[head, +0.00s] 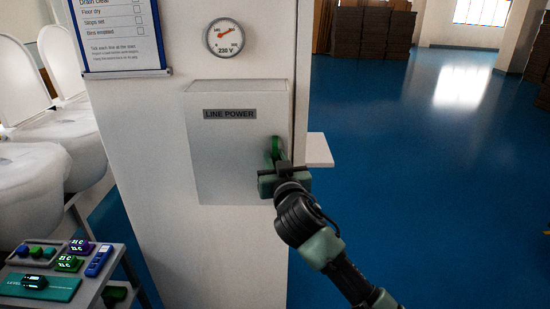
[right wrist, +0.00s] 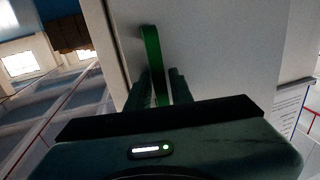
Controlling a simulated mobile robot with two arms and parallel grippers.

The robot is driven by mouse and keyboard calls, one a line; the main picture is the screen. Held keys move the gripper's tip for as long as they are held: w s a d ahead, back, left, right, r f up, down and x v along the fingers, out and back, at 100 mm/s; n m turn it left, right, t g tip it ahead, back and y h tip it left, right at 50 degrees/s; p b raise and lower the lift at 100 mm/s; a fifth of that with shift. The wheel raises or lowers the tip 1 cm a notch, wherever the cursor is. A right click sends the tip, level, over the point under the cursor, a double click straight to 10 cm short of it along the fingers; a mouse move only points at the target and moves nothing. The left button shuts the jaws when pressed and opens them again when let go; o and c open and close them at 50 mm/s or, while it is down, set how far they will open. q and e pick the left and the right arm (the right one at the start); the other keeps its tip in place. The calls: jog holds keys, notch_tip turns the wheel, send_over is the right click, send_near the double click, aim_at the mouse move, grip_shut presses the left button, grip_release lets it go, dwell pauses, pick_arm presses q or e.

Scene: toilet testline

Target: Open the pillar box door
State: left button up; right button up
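The pillar box (head: 235,165) is a pale grey box on the front of the white pillar, labelled LINE POWER, and its door looks closed. A green handle (head: 275,147) stands upright near the right edge of its door. It also shows in the right wrist view (right wrist: 151,50) as a green strip against the pale door. My right gripper (head: 277,162) is at the handle, with its fingers on either side of the strip. The strip fills the narrow gap between the fingertips (right wrist: 161,85), so the gripper looks shut on it. My left gripper is not in view.
A round gauge (head: 225,38) and a checklist board (head: 120,38) are on the pillar. A small white ledge (head: 318,150) juts out at right. White toilets (head: 70,135) and a cart (head: 75,262) with coloured items stand at left. Blue floor (head: 430,190) at right is open.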

grip_shut()
dwell(1.4)
